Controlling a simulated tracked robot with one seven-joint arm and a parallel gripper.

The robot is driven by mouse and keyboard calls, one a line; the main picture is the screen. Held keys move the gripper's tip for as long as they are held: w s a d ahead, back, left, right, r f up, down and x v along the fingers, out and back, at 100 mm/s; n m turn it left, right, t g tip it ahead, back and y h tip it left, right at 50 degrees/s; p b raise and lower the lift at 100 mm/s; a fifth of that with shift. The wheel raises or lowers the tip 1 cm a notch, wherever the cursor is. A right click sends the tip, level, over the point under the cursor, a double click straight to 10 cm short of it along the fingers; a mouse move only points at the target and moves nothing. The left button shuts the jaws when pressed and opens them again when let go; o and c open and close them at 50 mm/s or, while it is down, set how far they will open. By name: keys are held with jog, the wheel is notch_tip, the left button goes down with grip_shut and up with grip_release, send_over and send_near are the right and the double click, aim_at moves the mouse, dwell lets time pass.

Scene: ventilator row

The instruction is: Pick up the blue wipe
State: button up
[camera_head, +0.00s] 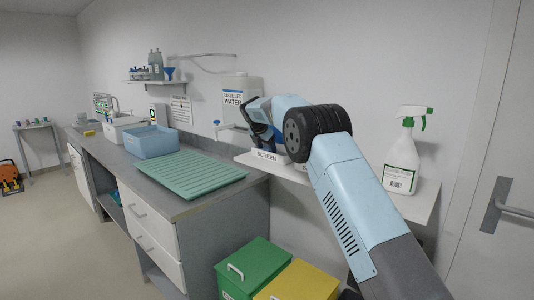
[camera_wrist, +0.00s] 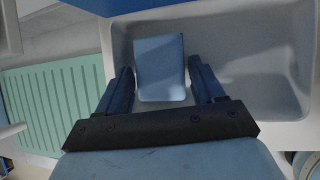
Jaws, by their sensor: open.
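The blue wipe (camera_wrist: 158,62) is a folded blue piece in a pale grey bin (camera_wrist: 285,112) in the wrist view. My gripper (camera_wrist: 163,88) is open, with one finger to the left of the wipe and one to its right. Whether the fingers are down at the wipe's height I cannot tell. In the head view my gripper (camera_head: 259,120) is over the shelf at the SCREEN label (camera_head: 266,156). The wipe cannot be made out there, as my arm covers much of the shelf.
A white spray bottle (camera_head: 402,155) stands on the shelf's right part. A ribbed green mat (camera_head: 188,174) and a blue tub (camera_head: 152,142) are on the counter at left. A distilled water container (camera_head: 243,88) is behind. Green (camera_head: 245,262) and yellow (camera_head: 305,283) bins stand below.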

jog(key=shift+f, duration=0.4)
jog(key=shift+c, duration=0.3)
jog(key=shift+f, duration=0.2)
jog(key=c, duration=0.6)
jog(key=shift+r, duration=0.1)
jog(key=shift+c, duration=0.2)
jog(key=shift+a+r, duration=0.1)
jog(key=shift+r, duration=0.5)
notch_tip(320, 180, up, 2)
jog(key=shift+r, duration=0.1)
jog(key=s+d+r, duration=0.4)
jog(key=s+r, duration=0.6)
jog(key=s, duration=0.3)
jog(key=shift+s, duration=0.15)
jog(key=shift+d, duration=0.1)
